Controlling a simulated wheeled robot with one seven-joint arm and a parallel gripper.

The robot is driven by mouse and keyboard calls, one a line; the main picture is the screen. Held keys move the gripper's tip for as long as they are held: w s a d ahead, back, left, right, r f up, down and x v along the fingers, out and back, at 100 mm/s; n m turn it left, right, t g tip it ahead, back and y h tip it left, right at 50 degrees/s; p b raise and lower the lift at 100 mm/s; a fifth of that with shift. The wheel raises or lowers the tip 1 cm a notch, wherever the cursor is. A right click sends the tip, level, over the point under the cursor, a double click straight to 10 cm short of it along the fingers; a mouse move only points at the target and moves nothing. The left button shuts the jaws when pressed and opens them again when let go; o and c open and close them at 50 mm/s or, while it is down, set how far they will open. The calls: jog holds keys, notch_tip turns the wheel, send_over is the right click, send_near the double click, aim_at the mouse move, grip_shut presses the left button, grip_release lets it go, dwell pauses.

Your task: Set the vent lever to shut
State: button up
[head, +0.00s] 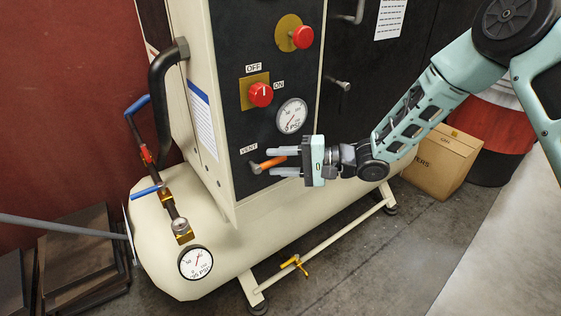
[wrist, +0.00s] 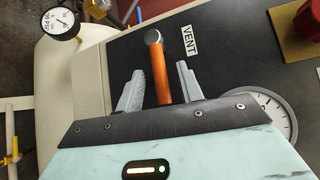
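The vent lever (head: 268,163) has an orange handle on a grey metal pivot, low on the dark panel beside a VENT label. In the head view its handle points right, sloping slightly upward. My gripper (head: 282,161) is open at the panel, with one finger above the handle and one below. In the wrist view the orange lever (wrist: 160,70) runs between the two grey fingers of my gripper (wrist: 160,85), with a visible gap on each side. The handle's end is hidden behind the gripper body in the wrist view.
Above the lever are a pressure gauge (head: 291,116), a red OFF/ON knob (head: 261,94) and a red button (head: 302,37). A cream tank (head: 165,245) with pipes and a gauge lies below left. A cardboard box (head: 440,160) stands at right. The floor in front is clear.

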grip_shut()
jog(key=shift+f, duration=0.15)
jog(key=a+f+m+t+y+b, duration=0.1)
jog(key=f+m+t+y+b, duration=0.1)
jog(key=m, duration=0.3)
jog(key=s+a+f+m+t+y+b, duration=0.1)
jog(key=f+m+t+y+b, duration=0.1)
jog(key=m+t+b, duration=0.2)
jog(key=s+a+f+m+t+y+b, duration=0.1)
jog(key=f+m+t+y+b, duration=0.1)
jog(key=m, duration=0.3)
jog(key=shift+m+t+y+b, duration=0.3)
jog(key=shift+m+t+b, duration=0.1)
jog(key=shift+b, duration=0.45)
jog(key=shift+s+a+m+t+h+b, duration=0.25)
jog(key=shift+m+t+h+b, duration=0.45)
jog(key=shift+m+t, duration=0.65)
jog(key=shift+s+a+m+t+h+b, duration=0.25)
jog(key=shift+m+t+h+b, duration=0.4)
jog(key=shift+m+t, duration=0.65)
jog(key=shift+s+a+m+t+h+b, duration=0.1)
jog(key=shift+a+m+t+h+b, duration=0.2)
jog(key=shift+m+t+h+b, duration=0.9)
jog(key=shift+r+m+y+p, duration=0.1)
jog(key=shift+m+y+p, duration=0.25)
jog(key=shift+m+y, duration=0.25)
